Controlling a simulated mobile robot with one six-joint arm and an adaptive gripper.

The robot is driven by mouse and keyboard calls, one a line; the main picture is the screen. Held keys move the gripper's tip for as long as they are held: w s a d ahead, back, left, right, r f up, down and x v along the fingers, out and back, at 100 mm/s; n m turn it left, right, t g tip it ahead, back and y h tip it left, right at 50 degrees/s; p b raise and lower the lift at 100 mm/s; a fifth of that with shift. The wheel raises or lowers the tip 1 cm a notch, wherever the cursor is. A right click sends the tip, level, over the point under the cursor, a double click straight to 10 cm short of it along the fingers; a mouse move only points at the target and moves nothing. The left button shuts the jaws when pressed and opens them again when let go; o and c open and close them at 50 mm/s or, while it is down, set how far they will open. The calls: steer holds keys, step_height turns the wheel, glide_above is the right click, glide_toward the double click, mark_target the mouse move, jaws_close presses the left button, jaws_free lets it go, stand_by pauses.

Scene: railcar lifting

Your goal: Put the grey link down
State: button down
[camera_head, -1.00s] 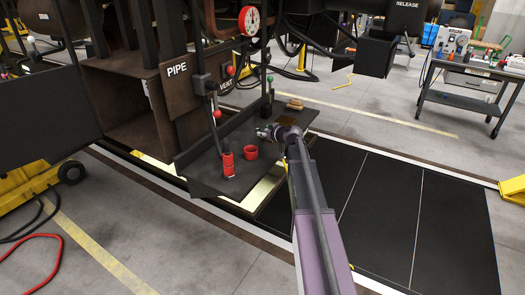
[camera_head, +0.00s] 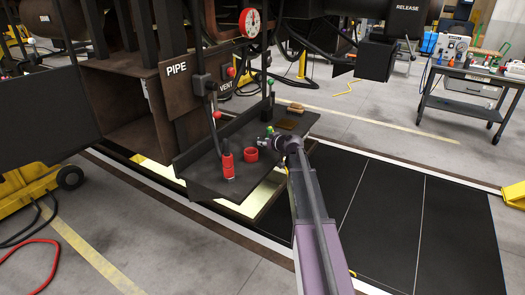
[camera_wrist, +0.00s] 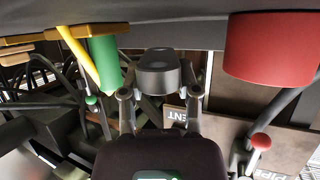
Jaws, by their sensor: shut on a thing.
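My gripper (camera_wrist: 160,100) is shut on the grey link (camera_wrist: 158,70), a short dark grey piece with a rounded front, in the wrist view. The link is at the dark shelf (camera_wrist: 200,32), which shows along the top of that upside-down view; I cannot tell whether they touch. In the head view my gripper (camera_head: 268,139) is over the right part of the shelf (camera_head: 200,178), and the link is too small to make out there.
A red ring (camera_head: 250,154) and a red cylinder (camera_head: 228,165) stand left of my gripper. A green piece (camera_wrist: 104,58) is close to it. A brown block (camera_head: 288,124) and a brush (camera_head: 296,107) lie further back. The PIPE panel (camera_head: 190,75) rises behind the shelf.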

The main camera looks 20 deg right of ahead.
steer(key=shift+f+b, duration=1.05)
steer(key=shift+f, duration=0.35)
steer(key=shift+f, duration=0.1)
steer(key=shift+c, duration=1.6)
jaws_free()
steer(key=shift+r, duration=0.25)
steer(key=p+v, duration=0.4)
steer(key=v, duration=0.8)
steer(key=shift+p, duration=0.35)
